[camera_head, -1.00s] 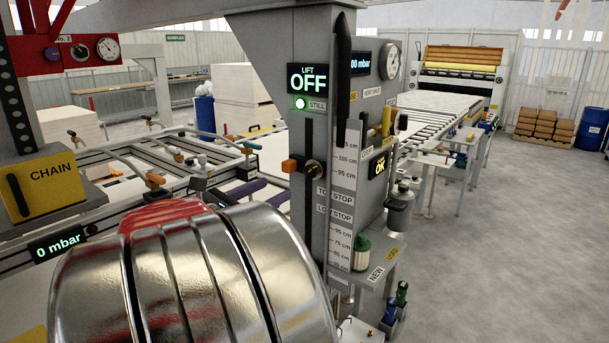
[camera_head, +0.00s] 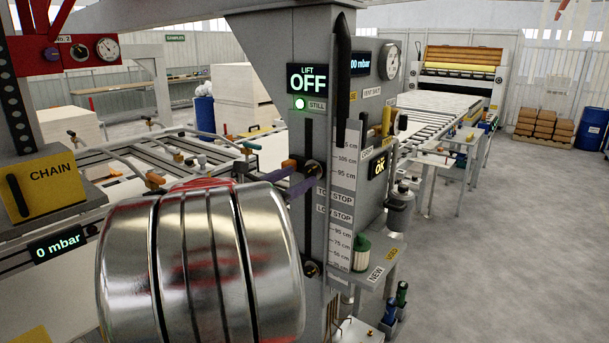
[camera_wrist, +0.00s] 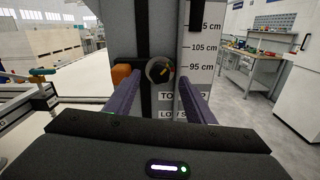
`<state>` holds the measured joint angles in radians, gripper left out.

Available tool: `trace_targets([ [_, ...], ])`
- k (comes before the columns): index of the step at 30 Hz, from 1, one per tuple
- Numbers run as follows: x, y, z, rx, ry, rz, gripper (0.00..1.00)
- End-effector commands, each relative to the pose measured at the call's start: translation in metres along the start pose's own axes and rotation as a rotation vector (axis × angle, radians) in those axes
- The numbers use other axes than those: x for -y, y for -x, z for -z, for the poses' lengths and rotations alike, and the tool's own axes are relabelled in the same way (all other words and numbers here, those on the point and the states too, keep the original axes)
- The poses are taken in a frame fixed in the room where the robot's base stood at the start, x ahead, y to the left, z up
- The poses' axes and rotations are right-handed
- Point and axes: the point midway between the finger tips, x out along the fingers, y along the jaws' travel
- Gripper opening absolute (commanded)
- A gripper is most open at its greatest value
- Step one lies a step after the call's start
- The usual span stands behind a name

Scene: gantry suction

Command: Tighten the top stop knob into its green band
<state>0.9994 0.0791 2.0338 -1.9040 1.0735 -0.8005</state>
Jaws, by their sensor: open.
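The top stop knob (camera_head: 313,168) is a dark round knob on the slot of the grey column, beside an orange block (camera_head: 289,166) and the "TOP STOP" label. In the wrist view the knob (camera_wrist: 159,69) shows a yellowish pointer mark and sits near the 95 cm scale mark. My gripper (camera_wrist: 161,76) is open, its purple fingers on either side of the knob in that view. I cannot tell whether they touch it. In the head view the gripper (camera_head: 297,182) is at the knob, partly behind my arm. I cannot make out a green band.
A lower knob (camera_head: 311,268) sits further down the slot. The lift display (camera_head: 307,78) reads OFF, with a green light (camera_head: 299,104) marked STILL. A shelf (camera_head: 372,262) with NEW and USED labels juts out right of the column. Open floor lies right.

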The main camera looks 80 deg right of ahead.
Motion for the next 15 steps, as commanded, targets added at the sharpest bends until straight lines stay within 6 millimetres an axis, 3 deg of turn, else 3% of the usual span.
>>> trace_targets([
  [6,0.001,-0.029,0.000,-0.001,0.000,0.001,0.49],
  [15,0.000,-0.037,0.000,0.000,0.000,0.000,0.49],
])
